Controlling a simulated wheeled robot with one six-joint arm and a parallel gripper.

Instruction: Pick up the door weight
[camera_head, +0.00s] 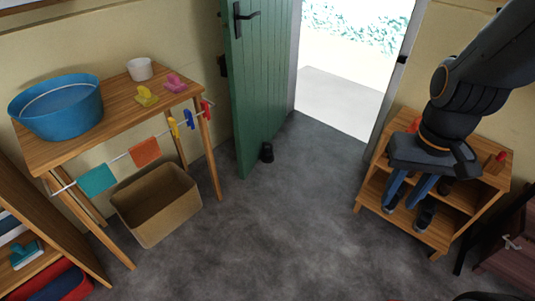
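My gripper (405,203) is at the right, pointing down in front of a low wooden shelf. Its two blue fingers are apart, with nothing visible between them. It is well to the right of the door weight and clear of it.
The wooden shelf (365,190) holds dark shoe-like items and small red things. At left, a wooden table (110,100) bears a blue basin (58,122), a white cup (139,69) and clothes pegs. A cardboard box (158,228) sits below. The middle floor is clear.

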